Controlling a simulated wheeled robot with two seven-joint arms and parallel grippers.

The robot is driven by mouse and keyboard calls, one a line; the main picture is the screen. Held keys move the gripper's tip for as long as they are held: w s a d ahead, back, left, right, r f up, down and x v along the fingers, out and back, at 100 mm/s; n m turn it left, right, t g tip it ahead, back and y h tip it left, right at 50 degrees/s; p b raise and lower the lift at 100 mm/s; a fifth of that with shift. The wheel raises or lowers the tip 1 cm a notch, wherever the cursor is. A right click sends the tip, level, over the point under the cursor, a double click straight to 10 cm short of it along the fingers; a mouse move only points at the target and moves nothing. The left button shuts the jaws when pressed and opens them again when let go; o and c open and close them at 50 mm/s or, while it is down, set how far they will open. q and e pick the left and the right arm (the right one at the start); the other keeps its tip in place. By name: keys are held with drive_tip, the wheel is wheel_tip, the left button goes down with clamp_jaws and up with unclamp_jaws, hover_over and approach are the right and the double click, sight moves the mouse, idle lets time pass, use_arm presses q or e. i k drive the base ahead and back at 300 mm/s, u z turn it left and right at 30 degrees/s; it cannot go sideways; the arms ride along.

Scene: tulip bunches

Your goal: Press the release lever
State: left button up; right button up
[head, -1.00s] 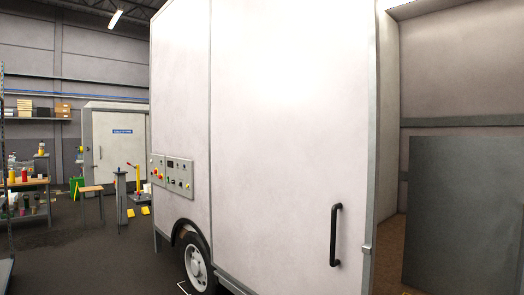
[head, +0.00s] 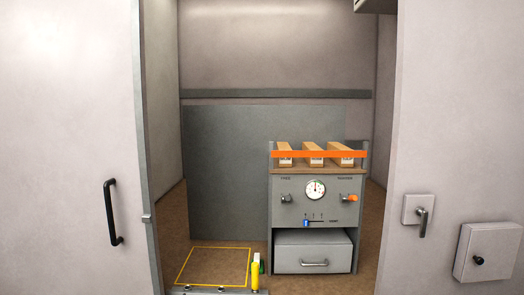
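A grey cabinet (head: 291,216) stands inside the open trailer, right of centre in the head view. Its front has a round white dial (head: 315,190), a small grey lever (head: 286,198) on the left and an orange-tipped lever (head: 352,198) on the right. A blue-tipped slider (head: 306,223) sits below the dial. The labels beside them are too small to read, so I cannot tell which is the release lever. Neither of my grippers is in view.
Several wooden blocks (head: 315,155) lie on the cabinet top behind an orange bar (head: 320,154). A drawer (head: 313,252) is below. A yellow floor outline (head: 216,250) and yellow post (head: 255,277) are left. A sliding door (head: 70,130) and right wall (head: 450,110) flank the opening.

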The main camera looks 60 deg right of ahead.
sight(287, 198)
drive_tip(key=z, duration=2.4)
